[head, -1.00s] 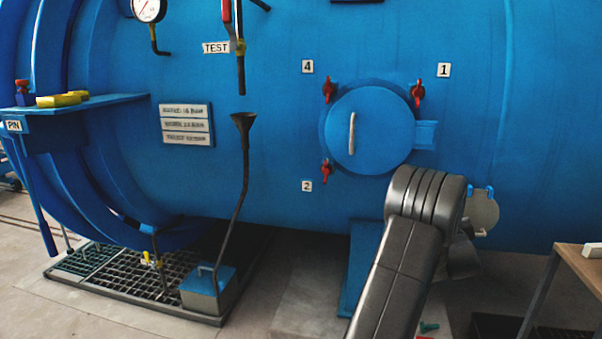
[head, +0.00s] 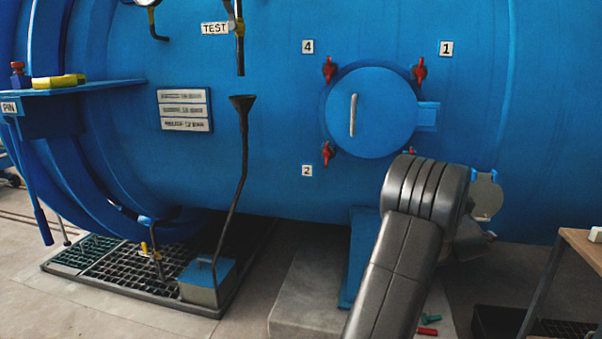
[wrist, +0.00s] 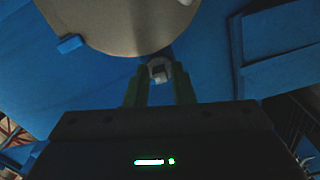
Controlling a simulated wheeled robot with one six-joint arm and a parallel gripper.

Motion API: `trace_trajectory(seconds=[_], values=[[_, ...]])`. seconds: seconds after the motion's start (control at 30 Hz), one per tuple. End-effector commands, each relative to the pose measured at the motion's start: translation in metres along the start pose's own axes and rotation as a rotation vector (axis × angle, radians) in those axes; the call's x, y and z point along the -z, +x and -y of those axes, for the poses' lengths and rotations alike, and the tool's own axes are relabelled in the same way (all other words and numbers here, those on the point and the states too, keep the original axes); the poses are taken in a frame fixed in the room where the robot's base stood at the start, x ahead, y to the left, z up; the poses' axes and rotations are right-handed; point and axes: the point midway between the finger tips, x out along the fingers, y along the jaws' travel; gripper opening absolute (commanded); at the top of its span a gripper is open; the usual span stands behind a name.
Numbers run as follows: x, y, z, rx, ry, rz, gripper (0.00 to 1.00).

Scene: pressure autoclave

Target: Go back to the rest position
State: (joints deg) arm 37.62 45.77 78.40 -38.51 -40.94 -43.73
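My gripper (wrist: 160,84) shows in the wrist view with its two fingers apart and nothing clearly held between them. A small grey round fitting shows just past the fingertips; I cannot tell whether they touch it. In the head view my gripper is hidden behind my dark arm, low in front of the blue autoclave (head: 270,130). The round blue door (head: 385,115) is closed, with red-handled clamps around it. A grey disc (head: 486,196) hangs right of my arm; a large pale disc (wrist: 115,20) also shows at the top of the wrist view.
A wooden-topped table (head: 585,248) stands at the right. A red piece (head: 428,331) and a green piece lie on the floor beside my arm. A blue shelf (head: 70,89) juts out at far left.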

Motion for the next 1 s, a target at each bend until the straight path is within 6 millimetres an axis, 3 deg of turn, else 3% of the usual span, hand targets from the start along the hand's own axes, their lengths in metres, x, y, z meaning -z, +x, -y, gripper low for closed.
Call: trace_trajectory(seconds=[0.4, 1.0], values=[[-0.0001, 0.0001, -0.0004, -0.001, -0.303, 0.000, 0.22], [0.0040, 0.0007, 0.0001, 0.002, -0.344, -0.005, 0.22]])
